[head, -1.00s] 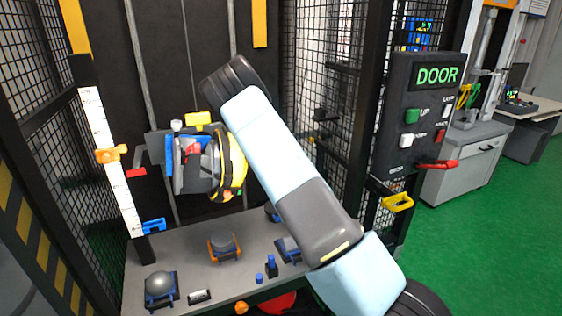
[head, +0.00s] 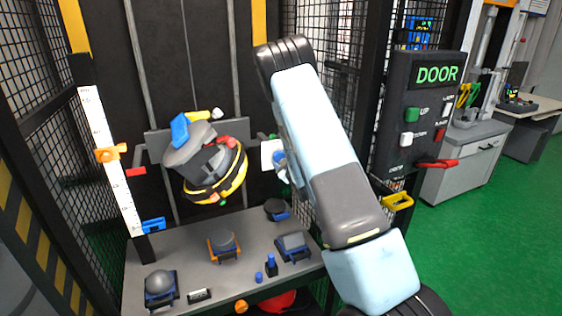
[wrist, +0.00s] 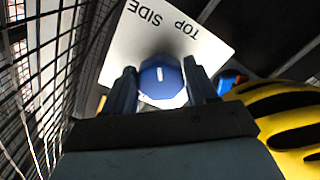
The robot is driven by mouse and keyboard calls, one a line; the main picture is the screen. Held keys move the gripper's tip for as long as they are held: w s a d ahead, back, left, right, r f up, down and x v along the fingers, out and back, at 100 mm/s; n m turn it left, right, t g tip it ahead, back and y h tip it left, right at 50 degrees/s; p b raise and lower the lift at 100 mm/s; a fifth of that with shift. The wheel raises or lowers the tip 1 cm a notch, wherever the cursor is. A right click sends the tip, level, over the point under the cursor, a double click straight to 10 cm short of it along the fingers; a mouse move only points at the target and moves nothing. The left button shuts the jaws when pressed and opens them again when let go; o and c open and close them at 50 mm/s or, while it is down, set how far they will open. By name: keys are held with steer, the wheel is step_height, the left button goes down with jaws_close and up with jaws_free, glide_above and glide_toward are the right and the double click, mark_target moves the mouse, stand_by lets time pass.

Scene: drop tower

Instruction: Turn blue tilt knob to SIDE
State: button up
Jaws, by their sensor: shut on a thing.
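The blue tilt knob (wrist: 162,82) sits on a white label plate (wrist: 190,40) in the wrist view. It carries a short white mark running nearly up and down in that view. TOP and SIDE are printed slantwise on the plate above the knob; which label the mark points at I cannot tell. My gripper (wrist: 164,85) has one finger on each side of the knob and is shut on it. In the head view the plate (head: 267,153) and part of the knob (head: 279,158) show left of my arm, which hides my gripper.
A yellow-and-black helmet-like piece (head: 236,177) with grey and blue parts hangs left of the knob, close by in the wrist view too (wrist: 285,110). Below is a grey shelf (head: 190,255) with several parts. Mesh walls and the DOOR panel (head: 415,120) flank the space.

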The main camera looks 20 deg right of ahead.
steer(key=shift+s+f, duration=0.1)
steer(key=shift+f, duration=0.15)
steer(key=o, duration=1)
steer(key=shift+r, duration=0.15)
steer(key=shift+o, duration=0.2)
steer(key=s+d, duration=0.1)
steer(key=s, duration=1.2)
steer(key=shift+s+d, duration=0.25)
steer(key=shift+d, duration=0.15)
